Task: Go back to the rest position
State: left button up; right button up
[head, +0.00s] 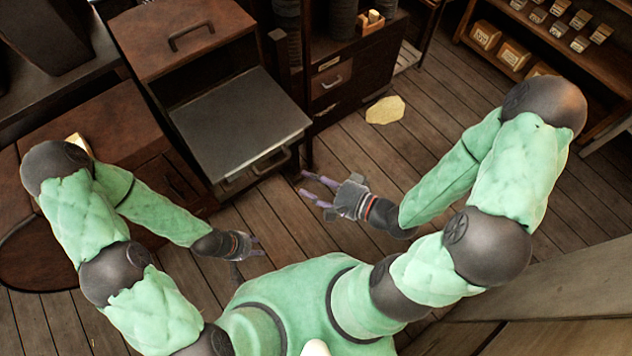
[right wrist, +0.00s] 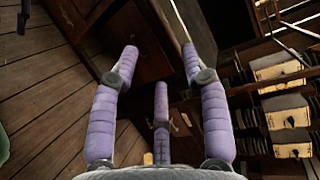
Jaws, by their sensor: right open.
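My right gripper (head: 318,190) is in the middle of the head view, above the wooden floor, with its purple fingers pointing left toward the cabinet. In the right wrist view its fingers (right wrist: 160,65) are spread apart with nothing between them. My left gripper (head: 256,246) is lower and to the left in the head view, close to my body. Its fingers are small there, and I cannot tell whether they are open or shut. I see nothing held in it.
A cabinet with a grey metal top (head: 240,120) stands left of centre. A brown wooden desk (head: 60,130) is under my left arm. A pale yellow piece (head: 385,110) lies on the floor. Shelves with boxes (head: 487,35) stand at the upper right. The floor around my grippers is clear.

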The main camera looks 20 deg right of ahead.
jog(key=shift+s+d+r, duration=0.1)
jog(key=shift+s+d, duration=0.15)
dwell(0.6)
notch_tip(320, 180, down, 16)
jog(key=w+d+r+n+g+h, duration=0.1)
jog(key=w+n+g+h, duration=0.25)
jog(key=g, duration=0.25)
jog(key=s+a+f+n+g+h, duration=0.3)
jog(key=s+f+n+g, duration=0.2)
jog(key=f, duration=0.5)
jog(key=shift+s+f+g, duration=0.2)
jog(key=shift+s+g, duration=0.1)
jog(key=shift+s, duration=0.6)
